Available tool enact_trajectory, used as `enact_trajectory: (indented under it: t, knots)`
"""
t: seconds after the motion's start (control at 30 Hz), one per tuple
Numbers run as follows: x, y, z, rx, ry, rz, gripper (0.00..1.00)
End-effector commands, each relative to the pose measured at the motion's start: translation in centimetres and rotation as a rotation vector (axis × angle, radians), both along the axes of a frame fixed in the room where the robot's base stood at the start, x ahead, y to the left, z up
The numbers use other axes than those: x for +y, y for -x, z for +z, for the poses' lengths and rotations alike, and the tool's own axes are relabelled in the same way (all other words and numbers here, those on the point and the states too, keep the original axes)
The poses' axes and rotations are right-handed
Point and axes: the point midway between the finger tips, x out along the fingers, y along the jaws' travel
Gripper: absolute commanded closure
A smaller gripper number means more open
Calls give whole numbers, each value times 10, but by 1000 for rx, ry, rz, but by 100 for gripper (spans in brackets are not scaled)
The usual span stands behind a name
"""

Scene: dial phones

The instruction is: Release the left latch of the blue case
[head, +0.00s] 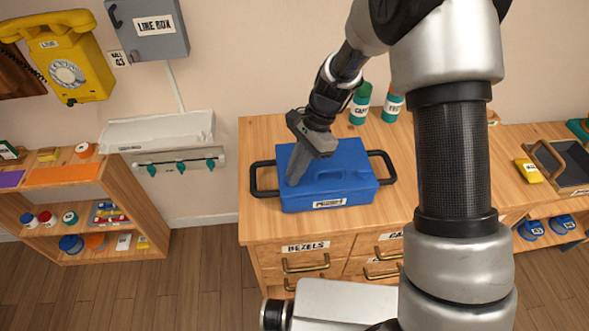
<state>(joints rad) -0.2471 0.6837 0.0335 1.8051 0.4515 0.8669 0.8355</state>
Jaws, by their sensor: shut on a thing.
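The blue case (350,187) lies closed on the wooden cabinet top, with a black handle at its left (259,180) and its right (385,166) side and a white label on its front. My gripper (293,180) reaches down from above onto the left part of the case's lid. Its fingers are shut at the place of the left latch. The latch itself is hidden by the fingers, so its position cannot be seen.
Green jars (360,104) stand behind the case. The cabinet (262,225) has drawers labelled BEZELS below. A yellow phone (68,62) and a grey line box (150,28) hang on the wall. A wooden tray (560,160) is at the right.

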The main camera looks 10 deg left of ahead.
Motion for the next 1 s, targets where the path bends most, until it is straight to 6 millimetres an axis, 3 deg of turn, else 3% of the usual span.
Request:
enact_trajectory:
  t: [1.0]
  knots:
    - [7, -4, 0, -3, 1, 938, 100]
